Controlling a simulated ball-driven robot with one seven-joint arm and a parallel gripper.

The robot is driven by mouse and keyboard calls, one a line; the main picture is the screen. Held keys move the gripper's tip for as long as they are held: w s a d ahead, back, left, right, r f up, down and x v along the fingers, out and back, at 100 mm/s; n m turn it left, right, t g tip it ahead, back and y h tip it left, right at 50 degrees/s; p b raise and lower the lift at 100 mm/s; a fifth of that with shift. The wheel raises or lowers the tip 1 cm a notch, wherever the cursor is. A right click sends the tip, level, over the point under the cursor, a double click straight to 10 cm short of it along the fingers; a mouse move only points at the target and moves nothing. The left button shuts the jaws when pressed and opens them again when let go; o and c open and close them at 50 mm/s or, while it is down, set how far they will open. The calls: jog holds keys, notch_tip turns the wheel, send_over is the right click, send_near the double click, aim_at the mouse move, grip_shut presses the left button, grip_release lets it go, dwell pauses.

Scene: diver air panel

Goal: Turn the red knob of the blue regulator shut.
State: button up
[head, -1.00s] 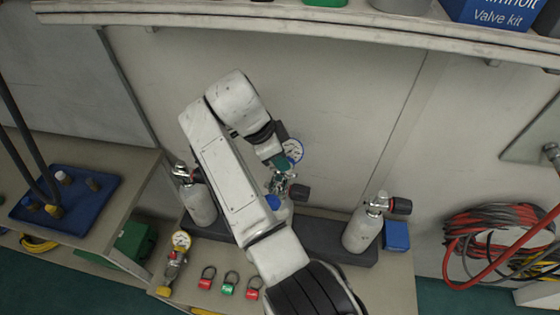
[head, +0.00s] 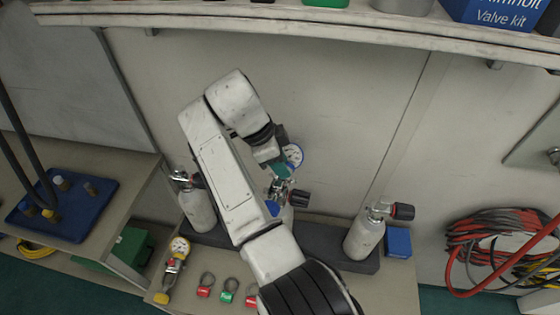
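The blue regulator (head: 272,207) sits on the valve of the middle cylinder (head: 287,216), mostly hidden behind my arm. Its white dial gauge (head: 294,155) shows just right of my wrist. My gripper (head: 281,186) points down at the regulator and overlaps its metal body; I cannot tell whether the fingers touch it or how far apart they are. The red knob cannot be made out and seems hidden by my gripper or arm. A dark handwheel (head: 299,198) on the middle cylinder's valve sticks out to the right, close to my gripper.
Cylinders stand left (head: 198,208) and right (head: 362,235) in a dark rack (head: 325,240). A yellow regulator (head: 172,265) and several tagged rings lie on the bench front. A blue box (head: 398,241) is at right. A shelf (head: 300,22) runs overhead. The wall is close behind.

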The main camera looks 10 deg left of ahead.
jog(key=w+p+v, duration=0.1)
jog(key=v, duration=0.6)
jog(key=shift+s+r, duration=0.25)
jog(key=shift+s, duration=0.3)
